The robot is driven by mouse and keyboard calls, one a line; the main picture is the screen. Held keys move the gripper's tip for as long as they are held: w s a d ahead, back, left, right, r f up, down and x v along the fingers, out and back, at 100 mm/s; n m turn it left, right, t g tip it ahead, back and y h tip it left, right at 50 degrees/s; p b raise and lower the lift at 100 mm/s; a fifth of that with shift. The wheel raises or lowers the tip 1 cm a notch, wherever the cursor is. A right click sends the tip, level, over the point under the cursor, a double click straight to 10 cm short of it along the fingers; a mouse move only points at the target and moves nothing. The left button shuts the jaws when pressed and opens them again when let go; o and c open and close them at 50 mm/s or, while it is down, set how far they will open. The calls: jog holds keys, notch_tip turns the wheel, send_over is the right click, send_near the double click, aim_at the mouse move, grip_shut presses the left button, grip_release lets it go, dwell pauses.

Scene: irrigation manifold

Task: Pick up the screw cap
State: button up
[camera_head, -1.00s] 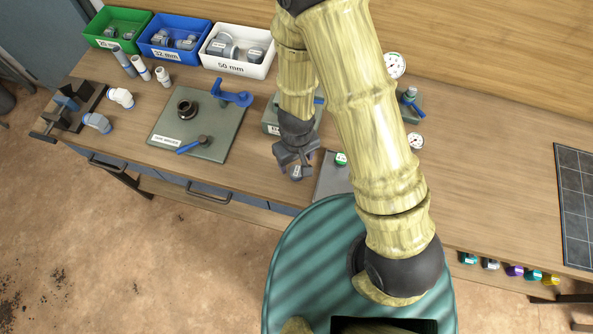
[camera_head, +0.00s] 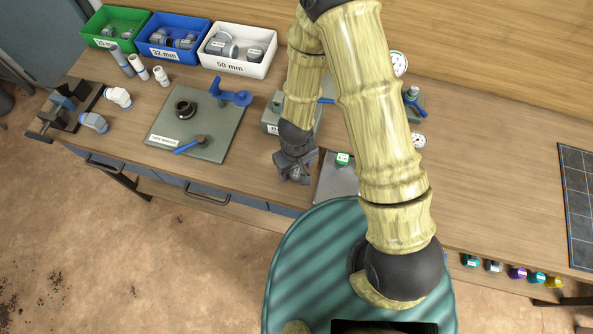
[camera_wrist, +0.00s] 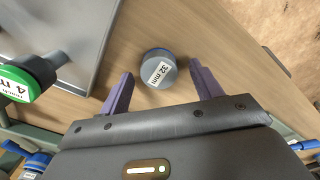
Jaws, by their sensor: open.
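The screw cap (camera_wrist: 157,70) is a round grey cap with a blue rim and a white "32 mm" label; it stands on the wooden bench in the wrist view. My gripper (camera_wrist: 161,76) is open. Its two purple fingers are on either side of the cap, with a visible gap on both sides; the cap sits around the fingertip line. In the head view my gripper (camera_head: 293,177) is low over the front of the bench and hides the cap.
Green, blue and white bins (camera_head: 237,66) stand at the back left. The bench's front edge is close.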

aim_at(296, 170)
jog(key=c, duration=1.1)
jog(key=shift+r, duration=0.1)
notch_tip(296, 170, up, 10)
jog(key=p, duration=0.4)
jog(key=shift+p, duration=0.4)
jog(key=shift+w, duration=0.1)
